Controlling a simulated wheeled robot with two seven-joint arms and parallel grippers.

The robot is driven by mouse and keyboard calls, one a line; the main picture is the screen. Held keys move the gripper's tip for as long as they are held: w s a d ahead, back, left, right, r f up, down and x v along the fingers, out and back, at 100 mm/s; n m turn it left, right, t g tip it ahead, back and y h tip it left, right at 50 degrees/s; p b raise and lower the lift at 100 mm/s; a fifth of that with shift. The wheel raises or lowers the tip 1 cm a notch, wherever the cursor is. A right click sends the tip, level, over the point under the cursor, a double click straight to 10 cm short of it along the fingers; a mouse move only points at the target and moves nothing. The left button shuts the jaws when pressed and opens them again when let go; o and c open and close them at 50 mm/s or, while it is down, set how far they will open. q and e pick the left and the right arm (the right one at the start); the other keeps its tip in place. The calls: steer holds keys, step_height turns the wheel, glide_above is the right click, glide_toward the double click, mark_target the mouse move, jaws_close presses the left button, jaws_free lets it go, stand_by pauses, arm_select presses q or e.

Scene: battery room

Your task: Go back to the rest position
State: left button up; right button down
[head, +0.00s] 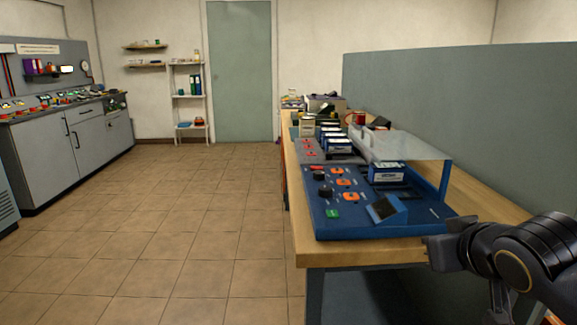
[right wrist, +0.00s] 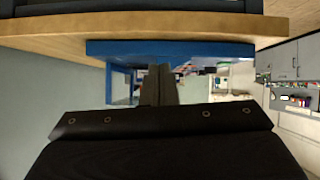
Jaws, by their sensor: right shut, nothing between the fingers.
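My right gripper (head: 440,250) is at the lower right of the head view, by the near right part of the wooden bench (head: 375,248). It is shut and empty. In the right wrist view its fingers (right wrist: 159,85) are together, pointing toward the blue panel (right wrist: 170,48) and the bench edge (right wrist: 40,38). In the head view the blue control panel (head: 335,225) lies on the bench, to the left of the gripper. My left gripper is not in view.
A grey partition (head: 465,120) runs along the bench's right side. Battery units (head: 387,173) stand under a clear cover on the panel. Grey cabinets (head: 50,160) stand at the left. The tiled floor (head: 190,215) between is clear, up to a door (head: 240,70).

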steer(key=s+a+f+m+g+y+p, duration=0.1)
steer(key=s+a+f+m+g+y, duration=0.15)
steer(key=s+f, duration=0.75)
steer(key=s+a+f+m+g+y, duration=0.1)
steer(key=s+a+f+g+y, duration=0.15)
steer(key=s+f, duration=0.8)
step_height(320, 180, up, 25)
steer(key=h+p, duration=0.1)
steer(key=p, duration=2.3)
steer(key=shift+w+d+n+g, duration=0.15)
steer(key=shift+d+n+g, duration=0.15)
steer(key=shift+d+n, duration=0.05)
steer(key=shift+f, duration=0.15)
